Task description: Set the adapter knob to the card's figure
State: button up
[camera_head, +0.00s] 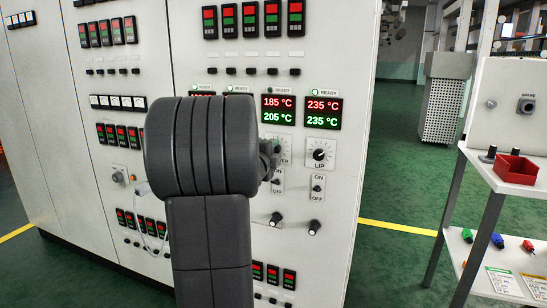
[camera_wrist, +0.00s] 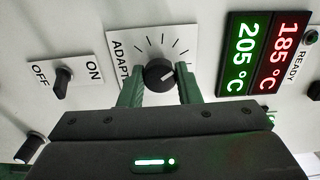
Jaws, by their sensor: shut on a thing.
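The adapter knob (camera_wrist: 158,74) is a round black knob with a white pointer line on a white plate (camera_wrist: 185,40) with tick marks. My gripper (camera_wrist: 160,82) has its two green fingers on either side of the knob and is shut on it. The pointer points roughly right in the wrist view, toward the adapter display (camera_wrist: 263,52), which reads red 185 °C over green 205 °C. That display also shows in the head view (camera_head: 278,110). In the head view, my arm and gripper hide most of the adapter plate (camera_head: 285,150). No card with a readable figure shows.
The LIP knob (camera_head: 319,155) and its display (camera_head: 322,112), 235 over 235 °C, are just right. An ON/OFF switch (camera_wrist: 62,78) sits beside the adapter plate. A shelf rack with a red bin (camera_head: 516,169) and papers (camera_head: 505,283) stands right. Green floor between is clear.

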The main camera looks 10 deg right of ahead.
jog(key=m+b, duration=0.3)
jog(key=m, duration=0.3)
jog(key=shift+f+m, duration=0.1)
jog(key=shift+m, duration=0.2)
dwell(0.5)
jog(key=o, duration=1)
jog(key=shift+c, duration=0.2)
jog(key=shift+s, duration=0.1)
jog(key=p+v, duration=0.1)
jog(key=v, duration=1.2)
jog(key=shift+s+a, duration=0.25)
jog(key=shift+a, duration=0.05)
